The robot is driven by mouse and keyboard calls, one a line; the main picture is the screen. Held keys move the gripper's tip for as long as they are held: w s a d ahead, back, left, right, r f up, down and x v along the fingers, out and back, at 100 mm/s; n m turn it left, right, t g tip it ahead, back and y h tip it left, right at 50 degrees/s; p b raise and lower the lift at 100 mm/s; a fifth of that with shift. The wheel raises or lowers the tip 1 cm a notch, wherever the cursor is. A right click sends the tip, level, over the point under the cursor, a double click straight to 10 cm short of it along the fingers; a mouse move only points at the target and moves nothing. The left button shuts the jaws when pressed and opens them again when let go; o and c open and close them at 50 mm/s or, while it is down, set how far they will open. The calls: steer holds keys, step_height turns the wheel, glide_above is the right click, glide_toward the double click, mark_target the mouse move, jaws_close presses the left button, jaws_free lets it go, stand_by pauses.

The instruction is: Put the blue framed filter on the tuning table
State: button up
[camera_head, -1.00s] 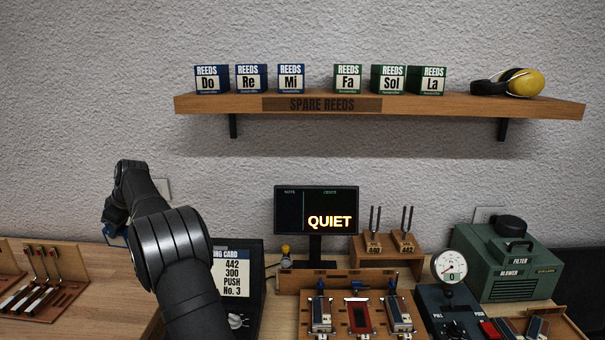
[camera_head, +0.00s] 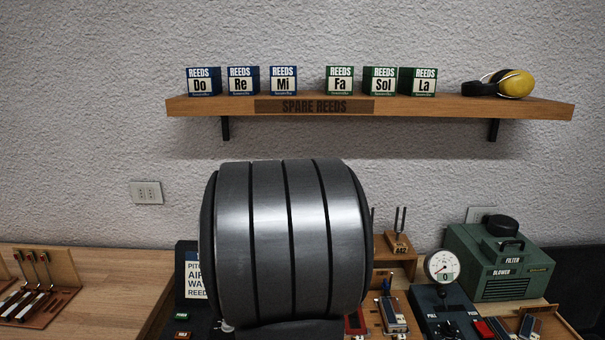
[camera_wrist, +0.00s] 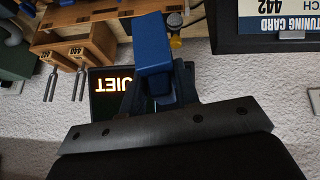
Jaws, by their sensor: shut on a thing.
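My gripper (camera_wrist: 152,92) is shut on a blue piece, which I take to be the blue framed filter (camera_wrist: 153,52). In the wrist view it shows mostly as a plain blue narrow face between the dark fingers, held in the air. The rest of its frame and its inside are hidden. In the head view my large grey arm joint hides the gripper and the filter. The wooden table with the tuning gear, which I take as the tuning table (camera_head: 540,302), lies at the lower right, partly covered by my arm.
A tuning card stand (camera_head: 190,275), a pressure gauge (camera_head: 441,266), a green blower (camera_head: 500,265) and tuning forks (camera_head: 399,235) crowd the table. A tool rack (camera_head: 45,275) stands at left, with bare wood beside it. A shelf (camera_head: 430,106) holds reed boxes and earmuffs.

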steer(key=s+d+m+h, duration=0.1)
steer(key=s+d+m, duration=0.15)
steer(key=d, duration=0.25)
step_height(320, 180, up, 5)
steer(key=w+a+r+n+y, duration=0.15)
steer(key=w+a+n, duration=0.35)
steer(key=a, duration=0.6)
steer(key=w+a+n+y, duration=0.25)
steer(key=w+a, duration=0.45)
steer(key=a, duration=0.4)
steer(key=w+a+n+g+y, duration=0.2)
steer(key=a+n, duration=0.3)
steer(key=a, duration=1.1)
steer(key=s+a+f+n+g+y, duration=0.1)
steer(key=s+a+n, duration=0.2)
steer(key=a, duration=0.5)
steer(key=s+a+f+n+g+y, duration=0.1)
steer(key=s+a+n+g, duration=0.15)
steer(key=a, duration=0.55)
step_height(320, 180, down, 13)
steer(key=shift+w+a+f+t, duration=0.15)
steer(key=shift+w+a+t, duration=0.1)
steer(key=shift+t, duration=0.2)
steer(key=shift+n, duration=0.25)
